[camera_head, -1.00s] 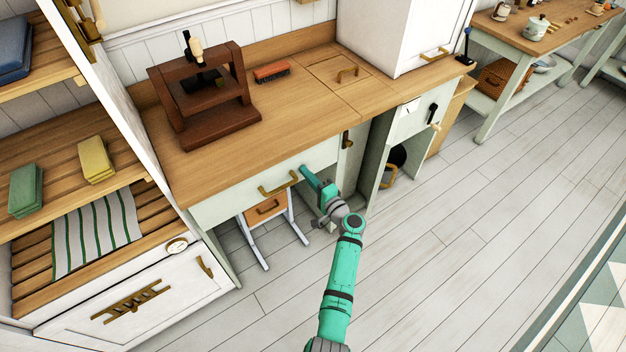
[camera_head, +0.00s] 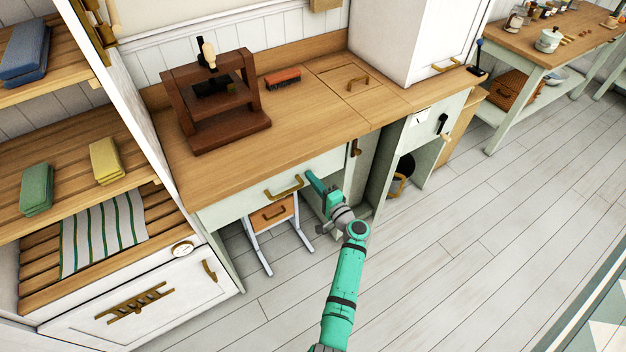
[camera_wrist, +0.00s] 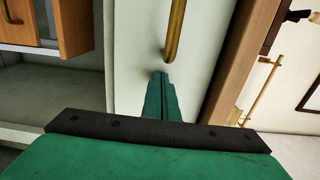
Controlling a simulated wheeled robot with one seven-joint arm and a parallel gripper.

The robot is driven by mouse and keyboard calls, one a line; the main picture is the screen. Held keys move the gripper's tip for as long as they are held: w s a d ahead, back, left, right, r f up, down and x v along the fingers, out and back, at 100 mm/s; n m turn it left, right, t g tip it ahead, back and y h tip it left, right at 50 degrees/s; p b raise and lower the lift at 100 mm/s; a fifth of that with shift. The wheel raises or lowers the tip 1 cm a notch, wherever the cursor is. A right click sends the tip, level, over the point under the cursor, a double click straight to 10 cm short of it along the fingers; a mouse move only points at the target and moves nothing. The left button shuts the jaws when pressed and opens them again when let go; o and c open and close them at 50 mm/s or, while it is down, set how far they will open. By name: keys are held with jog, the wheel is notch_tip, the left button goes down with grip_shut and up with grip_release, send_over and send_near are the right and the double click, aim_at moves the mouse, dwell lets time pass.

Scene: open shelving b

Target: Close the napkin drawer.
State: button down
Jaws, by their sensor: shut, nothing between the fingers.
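The pale green drawer front (camera_head: 240,203) under the wooden counter has a brass bar handle (camera_head: 285,188). It looks flush or nearly flush beneath the counter edge; any small gap is hard to tell. No napkins or drawer interior show. My gripper (camera_head: 311,175) is shut and empty, just right of the handle at the drawer front. In the wrist view the closed green fingertips (camera_wrist: 161,80) point at the pale front (camera_wrist: 135,50), beside the end of the brass handle (camera_wrist: 175,28). They are touching it or very close; I cannot tell which.
The wooden counter (camera_head: 300,126) carries a brown press-like frame (camera_head: 220,135) and a red brush (camera_head: 283,77). A small orange-brown drawer unit (camera_head: 273,215) stands below. A shelf unit with folded cloths (camera_head: 106,160) is at left. The floor (camera_head: 450,240) at right is clear.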

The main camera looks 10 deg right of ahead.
jog(key=v, duration=1.3)
jog(key=shift+s+d, duration=0.2)
jog(key=shift+s, duration=0.1)
jog(key=shift+f, duration=0.1)
jog(key=s+a+f+n+g+h, duration=0.1)
jog(key=s+a+f+g+h, duration=0.3)
jog(key=s+f, duration=0.75)
jog(key=s+a+f+n+h, duration=0.1)
jog(key=s+a+n, duration=0.1)
jog(key=s, duration=0.5)
jog(key=s+a+f+n+h, duration=0.1)
jog(key=s+a+f+h, duration=0.1)
jog(key=s, duration=0.5)
jog(key=s+a+r+n+h, duration=0.1)
jog(key=s+a+r+n, duration=0.3)
jog(key=s+r, duration=0.65)
jog(key=s+a+r+n+t, duration=0.1)
jog(key=s+r, duration=0.1)
jog(key=r, duration=0.2)
jog(key=s+a+r+n+t, duration=0.1)
jog(key=s+a+r+n, duration=0.1)
jog(key=r, duration=0.3)
jog(key=s+a+r+n+y, duration=0.1)
jog(key=s+r+n, duration=0.1)
jog(key=s+r, duration=0.2)
jog(key=shift+s+a+r+t, duration=0.15)
jog(key=shift+a+r+t, duration=0.25)
jog(key=shift+r, duration=0.15)
